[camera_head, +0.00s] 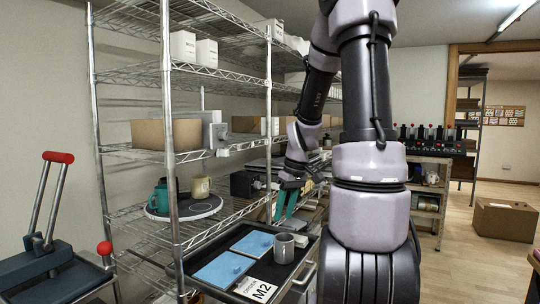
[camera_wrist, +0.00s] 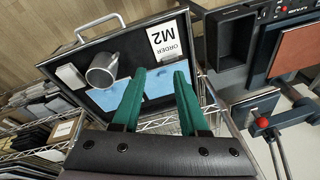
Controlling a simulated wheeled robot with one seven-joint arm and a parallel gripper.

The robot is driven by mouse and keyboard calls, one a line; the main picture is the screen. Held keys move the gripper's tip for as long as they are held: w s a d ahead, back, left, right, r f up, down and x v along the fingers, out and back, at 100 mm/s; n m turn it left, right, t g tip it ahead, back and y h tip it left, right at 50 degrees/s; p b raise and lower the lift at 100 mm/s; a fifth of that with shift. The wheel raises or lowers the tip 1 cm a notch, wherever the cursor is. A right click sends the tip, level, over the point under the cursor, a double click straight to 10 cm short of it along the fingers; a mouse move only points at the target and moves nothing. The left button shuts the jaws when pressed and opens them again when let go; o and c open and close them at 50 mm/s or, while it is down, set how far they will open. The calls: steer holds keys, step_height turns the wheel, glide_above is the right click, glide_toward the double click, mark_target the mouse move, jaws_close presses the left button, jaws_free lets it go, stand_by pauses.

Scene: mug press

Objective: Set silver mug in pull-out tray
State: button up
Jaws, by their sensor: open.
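The silver mug (camera_head: 284,247) stands upright in the pull-out tray (camera_head: 304,268), at its far right part, beside the blue mats. In the wrist view the silver mug (camera_wrist: 102,70) is left of the fingers, on the dark floor of the tray (camera_wrist: 130,48). My gripper (camera_head: 286,206) has green fingers, pointing down above the tray near the mug. In the wrist view my gripper (camera_wrist: 160,72) is open, with nothing between its fingers, which cover part of the blue mats.
Two blue mats (camera_head: 223,270) and a white M2 order card (camera_head: 257,289) lie in the tray. A teal mug (camera_head: 159,195) and a cream mug (camera_head: 200,188) stand on a round plate on the wire shelf. A lever press (camera_head: 50,270) is at the left.

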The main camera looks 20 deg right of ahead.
steer(key=s+a+r+m+t, duration=0.2)
steer(key=s+a+r, duration=0.3)
steer(key=r, duration=0.4)
steer(key=s+a+r+m+t, duration=0.3)
steer(key=s+a+r+m, duration=0.2)
steer(key=s+r, duration=0.3)
step_height(320, 180, up, 2)
steer(key=shift+a+r, duration=0.1)
steer(key=shift+a, duration=0.05)
steer(key=shift+t, duration=0.3)
